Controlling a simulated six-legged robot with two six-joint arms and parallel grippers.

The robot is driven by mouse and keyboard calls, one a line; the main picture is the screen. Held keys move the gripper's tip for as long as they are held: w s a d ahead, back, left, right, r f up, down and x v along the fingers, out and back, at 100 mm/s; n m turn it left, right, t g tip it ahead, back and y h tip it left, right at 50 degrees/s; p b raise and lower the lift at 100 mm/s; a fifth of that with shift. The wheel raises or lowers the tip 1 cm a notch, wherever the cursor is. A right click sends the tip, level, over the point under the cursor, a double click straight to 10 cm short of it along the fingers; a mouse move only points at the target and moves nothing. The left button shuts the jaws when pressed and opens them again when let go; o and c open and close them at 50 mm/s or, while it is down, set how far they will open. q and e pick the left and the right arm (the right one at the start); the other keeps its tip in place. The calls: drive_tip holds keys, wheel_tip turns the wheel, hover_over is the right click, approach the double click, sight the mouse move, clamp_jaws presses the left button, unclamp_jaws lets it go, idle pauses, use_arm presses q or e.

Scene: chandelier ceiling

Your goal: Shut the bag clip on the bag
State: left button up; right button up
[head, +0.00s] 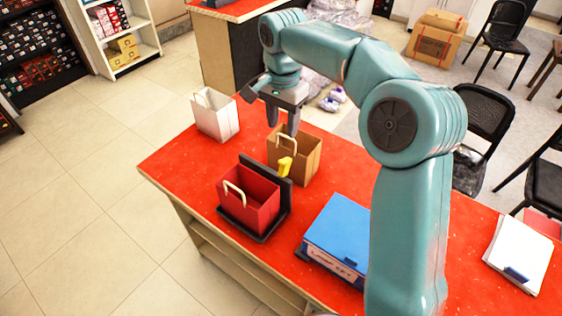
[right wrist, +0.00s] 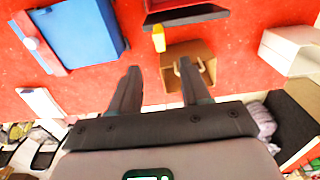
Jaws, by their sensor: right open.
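A small yellow clip-like piece (head: 285,165) stands between the black stand's back plate and the brown bag; it also shows in the right wrist view (right wrist: 158,38). I cannot tell whether it touches either one. The red bag (head: 247,194) sits upright in the black stand (head: 228,217), its pale handle up. The brown bag (head: 305,157) stands open behind it, and it also shows in the right wrist view (right wrist: 186,66). My right gripper (head: 283,121) is open and empty, pointing down above and behind the brown bag. My left gripper is out of view.
A white bag (head: 216,118) stands at the red table's (head: 180,160) far left corner. A blue box (head: 340,232) lies right of the stand. A white binder or stack (head: 518,254) lies at the right end. My right arm crosses above the table.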

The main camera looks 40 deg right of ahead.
sight(283, 161)
wheel_tip(283, 161, down, 13)
drive_tip(key=shift+s+r+p, duration=0.1)
drive_tip(key=shift+p, duration=0.55)
drive_tip(key=shift+s+f, duration=0.1)
drive_tip(key=shift+f, duration=0.7)
drive_tip(key=shift+f, duration=0.1)
